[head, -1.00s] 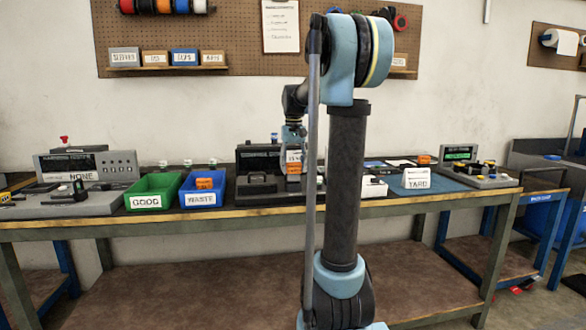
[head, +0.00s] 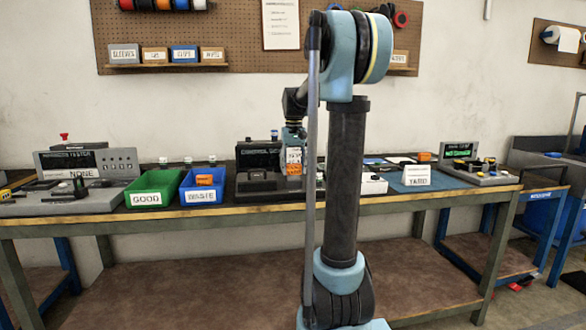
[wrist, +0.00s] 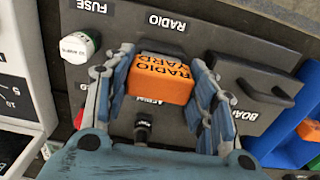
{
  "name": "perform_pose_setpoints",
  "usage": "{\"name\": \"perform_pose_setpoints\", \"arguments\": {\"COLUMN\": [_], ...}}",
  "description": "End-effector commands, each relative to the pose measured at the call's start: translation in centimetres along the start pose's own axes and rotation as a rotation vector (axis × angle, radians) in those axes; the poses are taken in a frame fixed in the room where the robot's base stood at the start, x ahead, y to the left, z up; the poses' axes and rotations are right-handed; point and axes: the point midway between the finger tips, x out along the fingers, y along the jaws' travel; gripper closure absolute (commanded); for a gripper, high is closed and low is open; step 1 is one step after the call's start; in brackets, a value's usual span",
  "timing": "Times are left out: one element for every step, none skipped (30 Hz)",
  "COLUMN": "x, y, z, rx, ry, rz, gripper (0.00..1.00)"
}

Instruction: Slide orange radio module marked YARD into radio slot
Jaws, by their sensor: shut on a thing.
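The orange radio module (wrist: 160,80), lettered RADIO YARD, is between the two fingers of my gripper (wrist: 163,92) in the wrist view. My gripper is shut on it. In the wrist view the module's far end lies just below the RADIO label on the dark panel (wrist: 215,38). The radio slot's opening is hidden by the module, and I cannot tell how deep the module sits.
A white fuse knob (wrist: 77,47) is left of the gripper, and a black handle (wrist: 265,92) is to the right. A black connector (wrist: 143,126) is below the module. Green GOOD (head: 153,188) and blue WASTE (head: 202,194) bins stand left of the tester; a YARD card (head: 417,176) stands right.

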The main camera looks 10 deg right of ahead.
Motion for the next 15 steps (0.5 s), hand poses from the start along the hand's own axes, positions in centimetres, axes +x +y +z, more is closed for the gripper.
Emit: {"name": "perform_pose_setpoints", "arguments": {"x": [0.11,0.17,0.25,0.32,0.38,0.47,0.53,0.59,0.68,0.74,0.8,0.87,0.93,0.99,1.06], "y": [0.0,0.0,0.0,0.0,0.0,0.0,0.0,0.0,0.0,0.0,0.0,0.0,0.0,0.0,0.0], "z": [0.0,0.0,0.0,0.0,0.0,0.0,0.0,0.0,0.0,0.0,0.0,0.0,0.0,0.0,0.0], "rx": [0.0,0.0,0.0,0.0,0.0,0.0,0.0,0.0,0.0,0.0,0.0,0.0,0.0,0.0,0.0], "ry": [0.0,0.0,0.0,0.0,0.0,0.0,0.0,0.0,0.0,0.0,0.0,0.0,0.0,0.0,0.0], "rz": [0.0,0.0,0.0,0.0,0.0,0.0,0.0,0.0,0.0,0.0,0.0,0.0,0.0,0.0,0.0], "gripper": [0.87,0.87,0.87,0.87,0.87,0.87,0.87,0.87,0.87,0.87,0.87,0.87,0.87,0.87,0.87]}}
